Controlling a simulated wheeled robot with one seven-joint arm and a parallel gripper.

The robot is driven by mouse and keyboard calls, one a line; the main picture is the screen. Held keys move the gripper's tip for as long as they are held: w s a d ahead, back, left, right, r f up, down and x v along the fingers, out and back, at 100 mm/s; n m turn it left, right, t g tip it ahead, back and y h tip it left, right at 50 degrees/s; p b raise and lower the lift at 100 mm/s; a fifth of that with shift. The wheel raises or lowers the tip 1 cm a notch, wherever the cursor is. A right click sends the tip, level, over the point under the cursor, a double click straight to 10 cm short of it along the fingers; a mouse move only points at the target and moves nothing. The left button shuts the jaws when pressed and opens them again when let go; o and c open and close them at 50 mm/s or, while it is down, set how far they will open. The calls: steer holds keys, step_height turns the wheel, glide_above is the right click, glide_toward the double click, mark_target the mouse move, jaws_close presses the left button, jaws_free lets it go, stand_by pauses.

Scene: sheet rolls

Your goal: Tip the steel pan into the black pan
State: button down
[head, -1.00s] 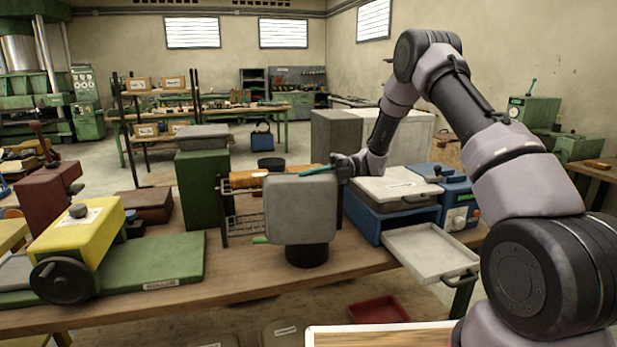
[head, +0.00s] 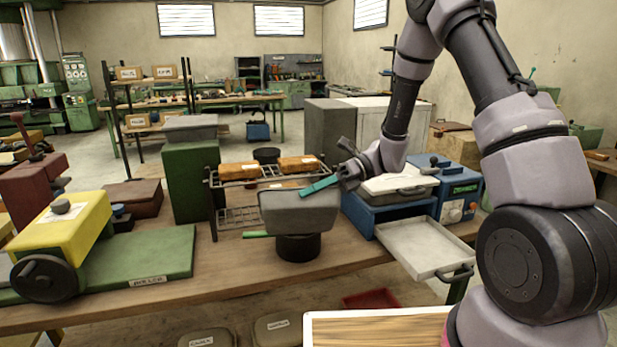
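The steel pan (head: 298,212) is a grey, rounded, box-like vessel in the head view. It is above the black pan (head: 298,248), a dark round vessel on the bench, and hides its top. The steel pan's smooth outer side faces up and toward me; its inside and any contents are hidden. My gripper (head: 338,180) is at the steel pan's upper right edge and appears shut on it, with a teal bar lying along that edge. I cannot tell whether the two pans touch.
A wire rack (head: 240,215) with brown labelled blocks stands just behind. A blue oven-like unit (head: 362,217) with a pulled-out light tray (head: 425,248) is at right. A yellow roller machine (head: 62,225) is at left. The bench front (head: 210,300) is fairly clear.

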steer(key=s+f+n+t, duration=0.5)
steer(key=s+f+n, duration=0.1)
steer(key=f, duration=0.4)
steer(key=shift+s+d+f+n, duration=0.2)
steer(key=shift+s+f+n, duration=0.15)
steer(key=shift+n, duration=0.25)
